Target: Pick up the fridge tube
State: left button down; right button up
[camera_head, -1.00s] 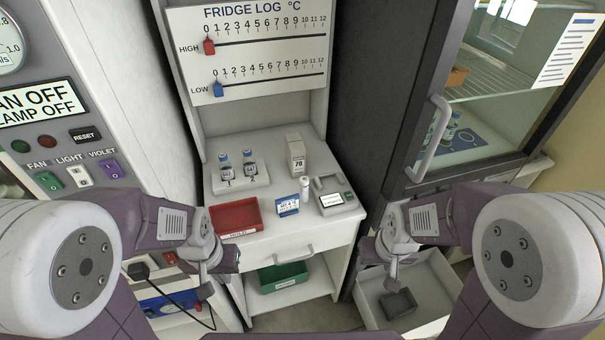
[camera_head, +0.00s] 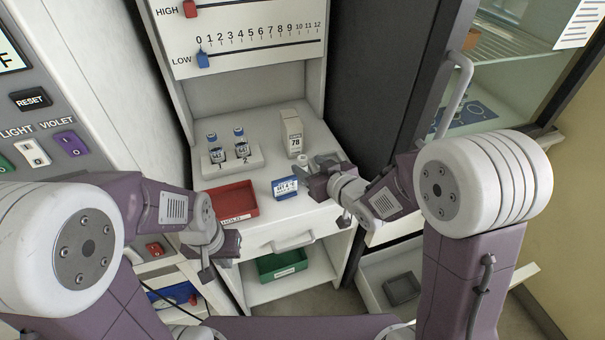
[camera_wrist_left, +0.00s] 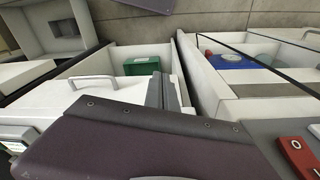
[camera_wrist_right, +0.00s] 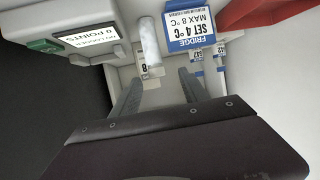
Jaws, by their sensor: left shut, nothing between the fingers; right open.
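A small white tube (camera_head: 304,160) stands on the white counter, partly hidden behind my right gripper (camera_head: 314,170). It shows as a pale cylinder in the right wrist view (camera_wrist_right: 148,40), beside the blue-and-white fridge card (camera_wrist_right: 193,25), apart from the fingers. The card (camera_head: 285,187) reads "SET 4 °C". My right gripper is open and empty above the counter; its fingers (camera_wrist_right: 161,80) point towards the back. My left gripper (camera_head: 222,250) is shut and empty, low in front of the counter, left of the drawer handle; its fingers also show in the left wrist view (camera_wrist_left: 165,90).
A red tray (camera_head: 233,199) lies on the counter, with two vials in a white holder (camera_head: 232,160) behind it. A white carton (camera_head: 292,133) stands at the back. The glass-doored fridge (camera_head: 500,90) is on the right.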

jog(key=x, duration=0.9)
jog(key=shift+d+f, duration=0.15)
jog(key=shift+d, duration=0.2)
grip_shut()
